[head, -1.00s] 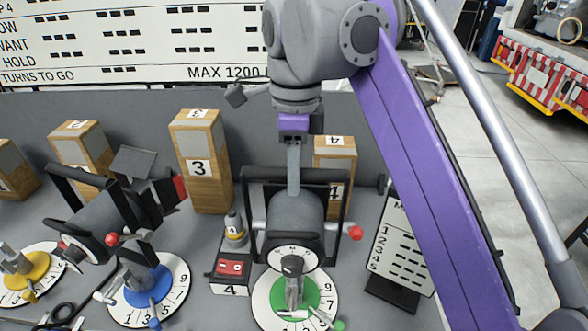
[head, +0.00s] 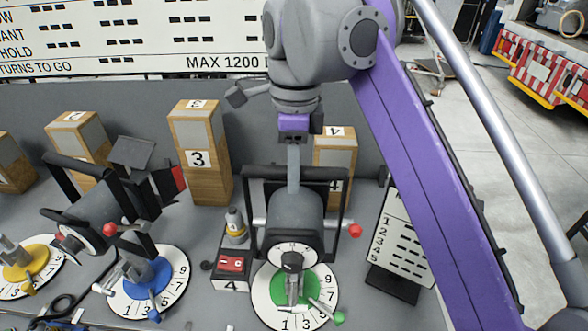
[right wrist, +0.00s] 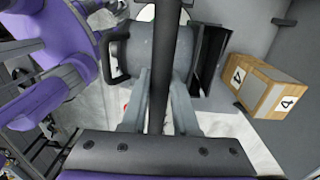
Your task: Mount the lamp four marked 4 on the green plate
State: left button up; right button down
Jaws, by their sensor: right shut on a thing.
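Lamp four (head: 296,212), a grey drum with a black yoke and a red knob, hangs upright over the green plate (head: 311,283). The plate has a white numbered dial around it. My right gripper (head: 293,178) is shut on the lamp's black yoke bar from above. In the right wrist view, its fingers (right wrist: 158,100) straddle the bar, with the grey drum (right wrist: 143,48) beyond. The lamp's lower end shows over the plate's middle; I cannot tell whether it touches. My left gripper is not seen in the head view.
Another lamp (head: 98,205) tilts over the blue plate (head: 150,283) at left. A small red-topped box marked 4 (head: 232,266) and a grey bottle stand left of the dial. A wooden block marked 4 (head: 336,148) stands behind. A card stand (head: 402,240) is close at right.

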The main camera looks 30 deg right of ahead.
dwell(0.3)
jog(key=c, duration=0.6)
grip_release()
jog(key=shift+f, duration=0.1)
notch_tip(320, 180, up, 11)
jog(key=p, duration=0.3)
jog(key=shift+w+d+p, duration=0.15)
jog(key=shift+p, duration=0.25)
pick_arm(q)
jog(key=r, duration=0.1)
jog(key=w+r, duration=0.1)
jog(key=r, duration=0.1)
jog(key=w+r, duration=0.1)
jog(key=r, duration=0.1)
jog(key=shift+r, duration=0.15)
pick_arm(e)
jog(key=shift+f, duration=0.1)
